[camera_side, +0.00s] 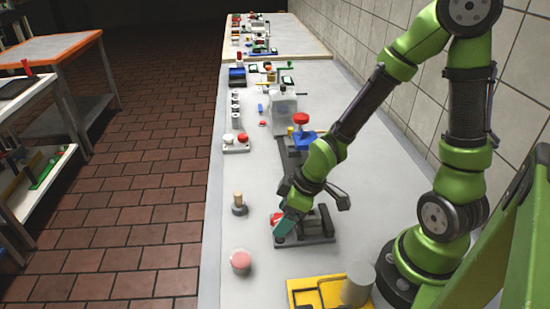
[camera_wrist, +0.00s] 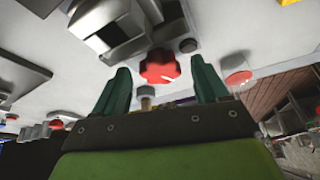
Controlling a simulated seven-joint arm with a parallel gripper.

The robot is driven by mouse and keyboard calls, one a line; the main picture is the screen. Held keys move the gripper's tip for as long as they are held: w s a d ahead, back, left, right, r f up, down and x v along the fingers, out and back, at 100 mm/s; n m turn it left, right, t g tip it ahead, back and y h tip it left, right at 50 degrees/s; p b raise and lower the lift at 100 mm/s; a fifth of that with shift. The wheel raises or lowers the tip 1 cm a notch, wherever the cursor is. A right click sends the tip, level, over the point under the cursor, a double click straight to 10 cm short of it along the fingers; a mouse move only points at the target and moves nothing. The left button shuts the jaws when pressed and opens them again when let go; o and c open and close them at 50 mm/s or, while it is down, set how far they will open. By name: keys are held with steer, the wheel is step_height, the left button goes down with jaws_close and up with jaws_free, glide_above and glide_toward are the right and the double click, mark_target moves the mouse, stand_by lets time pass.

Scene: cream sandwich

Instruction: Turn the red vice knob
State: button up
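The red vice knob (camera_wrist: 160,67) is a lobed red knob with a white mark, at the upper middle of the wrist view. In the side view the vice base (camera_side: 318,238) lies on the bench, and a bit of the red knob (camera_side: 276,217) shows beside my fingers. My gripper (camera_wrist: 162,72) is open, with one teal finger on each side of the knob. Gaps show between the fingers and the knob in the wrist view. In the side view my gripper (camera_side: 285,226) partly hides the knob.
A red round-topped piece (camera_side: 240,261) and a wooden-handled peg (camera_side: 239,203) stand left of the vice. A yellow tray (camera_side: 300,283) with a grey cylinder (camera_side: 357,284) is in front. A red-topped blue fixture (camera_side: 302,119) stands behind. The bench's left edge is close by.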

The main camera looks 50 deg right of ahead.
steer(key=shift+r, duration=0.1)
steer(key=shift+s+d+r, duration=0.2)
steer(key=shift+d+r, duration=0.05)
steer(key=shift+r, duration=0.4)
step_height(320, 180, up, 8)
steer(key=shift+s+r, duration=0.2)
steer(key=shift+s, duration=0.1)
steer(key=a+r+n+g, duration=0.2)
steer(key=a+r+n, duration=0.25)
steer(key=a, duration=0.25)
steer(key=w+d+r+n+g+h, duration=0.2)
steer(key=d, duration=0.5)
steer(key=shift+m, duration=0.25)
steer(key=f, duration=1.6)
steer(key=shift+s+a+f, duration=0.15)
steer(key=shift+a+f, duration=0.1)
steer(key=shift+a, duration=0.05)
steer(key=shift+c, duration=0.4)
